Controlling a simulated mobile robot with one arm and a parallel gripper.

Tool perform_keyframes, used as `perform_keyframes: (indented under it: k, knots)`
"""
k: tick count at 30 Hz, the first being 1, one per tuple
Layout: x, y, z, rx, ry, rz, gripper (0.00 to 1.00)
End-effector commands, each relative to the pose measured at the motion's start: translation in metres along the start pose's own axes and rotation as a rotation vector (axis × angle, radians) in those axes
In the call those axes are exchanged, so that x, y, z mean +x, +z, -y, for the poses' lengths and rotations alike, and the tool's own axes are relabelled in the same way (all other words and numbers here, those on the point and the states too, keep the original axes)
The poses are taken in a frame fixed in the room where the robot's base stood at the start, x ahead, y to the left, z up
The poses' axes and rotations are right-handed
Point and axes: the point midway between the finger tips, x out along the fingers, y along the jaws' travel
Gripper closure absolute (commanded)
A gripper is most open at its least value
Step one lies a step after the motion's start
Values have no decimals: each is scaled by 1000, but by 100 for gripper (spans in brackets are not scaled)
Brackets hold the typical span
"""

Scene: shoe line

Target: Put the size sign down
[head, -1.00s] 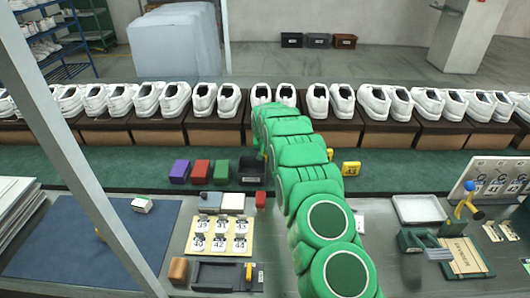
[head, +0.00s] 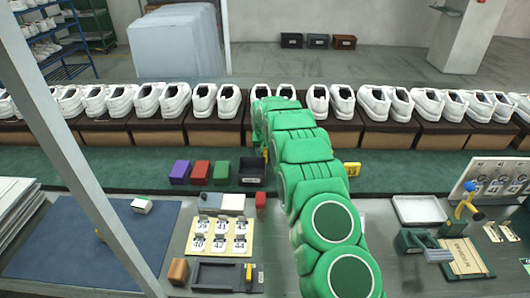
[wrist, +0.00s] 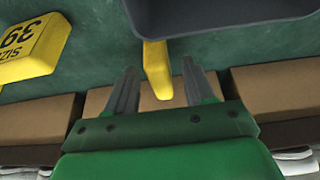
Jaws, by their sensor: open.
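A narrow yellow piece, apparently a size sign seen edge-on, stands between the fingers of my gripper (wrist: 158,82) in the wrist view (wrist: 157,68). My gripper is open, with a gap to the yellow piece on both sides. In the head view my arm hides the gripper, and only a sliver of yellow shows beside the arm (head: 266,155). A second yellow sign, with "SIZE" and what looks like 39 upside down, lies at the left of the wrist view (wrist: 30,48). It also shows right of my arm in the head view (head: 353,169).
A black bin (head: 252,171) sits close to the yellow piece; it fills the top right of the wrist view (wrist: 225,18). Brown boxes (head: 205,133) with white shoes line the back of the green strip. Purple, red and green blocks (head: 200,172) stand left of the bin.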

Motion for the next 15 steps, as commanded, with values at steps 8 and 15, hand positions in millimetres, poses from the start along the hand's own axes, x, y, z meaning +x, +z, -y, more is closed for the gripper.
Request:
perform_keyframes:
  k: [8,15]
  knots:
    - [-32,0,0,1,0,1,47]
    - [-62,-2,0,1,-1,-3,47]
